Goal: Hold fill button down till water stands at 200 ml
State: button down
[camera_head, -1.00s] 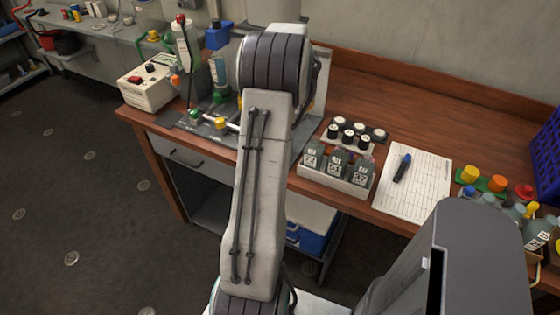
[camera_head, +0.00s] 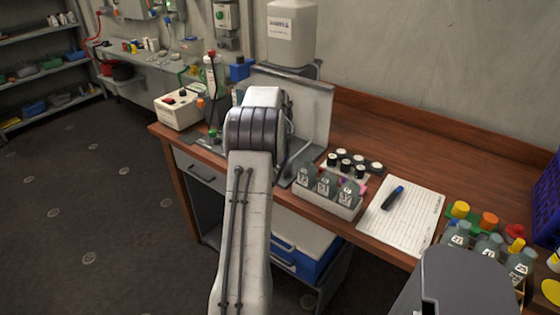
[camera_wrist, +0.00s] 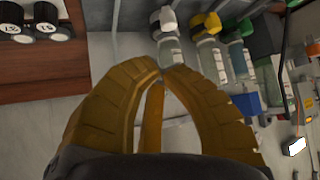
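In the wrist view my gripper's yellow fingers (camera_wrist: 160,71) curve together, with their tips meeting or nearly so and nothing seen between them. Just beyond the tips are clear tube-like parts with a white cap (camera_wrist: 164,19), a yellow cap (camera_wrist: 207,24) and a green cap (camera_wrist: 240,30). In the head view a white tank (camera_head: 292,32) stands above a metal back panel (camera_head: 310,105) on the bench. My arm hides my gripper and much of the bench station there. I cannot make out the fill button, a water level or a 200 ml mark.
A white control box (camera_head: 178,109) with a red switch stands at the bench's left end. A rack of labelled bottles (camera_head: 325,193), a paper sheet (camera_head: 405,215) with a blue marker (camera_head: 393,198) and a blue crate (camera_head: 549,205) lie rightward. The bench's back right is clear.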

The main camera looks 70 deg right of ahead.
jog(key=shift+f, duration=0.1)
jog(key=shift+f+b, duration=1.65)
jog(key=shift+f, duration=1.75)
jog(key=shift+f+b, duration=0.95)
jog(key=shift+b, duration=0.3)
jog(key=shift+f+b, duration=0.9)
jog(key=shift+f, duration=0.1)
jog(key=shift+r, duration=0.2)
jog(key=shift+r+p, duration=0.6)
jog(key=shift+r, duration=0.25)
jog(key=shift+r, duration=0.1)
jog(key=shift+r+p, duration=1.7)
jog(key=shift+r, duration=0.7)
